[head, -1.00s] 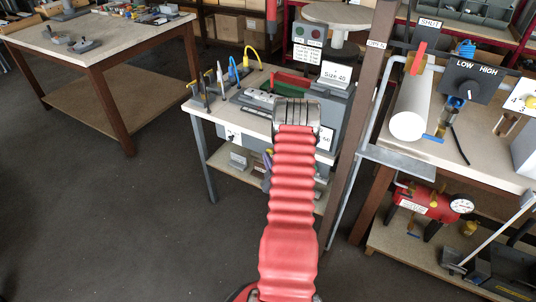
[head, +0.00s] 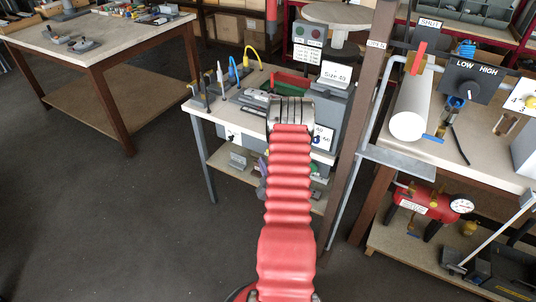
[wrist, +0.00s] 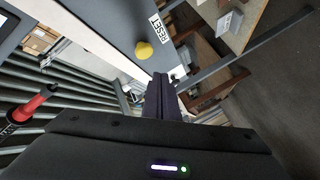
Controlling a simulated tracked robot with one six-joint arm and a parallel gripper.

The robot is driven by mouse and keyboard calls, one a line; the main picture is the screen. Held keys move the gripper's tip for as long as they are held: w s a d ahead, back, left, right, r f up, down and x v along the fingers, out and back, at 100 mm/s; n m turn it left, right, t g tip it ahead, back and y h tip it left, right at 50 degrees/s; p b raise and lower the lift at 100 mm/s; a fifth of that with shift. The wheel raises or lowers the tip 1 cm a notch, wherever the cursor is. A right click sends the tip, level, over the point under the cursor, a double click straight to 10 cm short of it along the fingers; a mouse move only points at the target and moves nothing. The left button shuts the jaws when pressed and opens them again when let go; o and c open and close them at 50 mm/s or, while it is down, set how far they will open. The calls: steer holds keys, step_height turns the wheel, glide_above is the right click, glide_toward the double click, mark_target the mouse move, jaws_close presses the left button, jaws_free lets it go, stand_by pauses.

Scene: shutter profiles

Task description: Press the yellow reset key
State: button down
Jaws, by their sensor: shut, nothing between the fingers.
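My gripper is shut and empty. The fingertips look close to the key, but a gap shows between them in the picture; depth is hard to tell. In the head view my red arm reaches to the grey-topped workbench, and its end hides the gripper and the key.
A red-tipped object (wrist: 30,104) and dark bars are at left. In the head view, a brown post (head: 362,130) stands right of my arm; upright tools (head: 220,75) stand at the bench's left.

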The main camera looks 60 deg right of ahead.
steer(key=shift+s+a, duration=0.1)
steer(key=shift+a, duration=1.25)
steer(key=shift+f, duration=0.1)
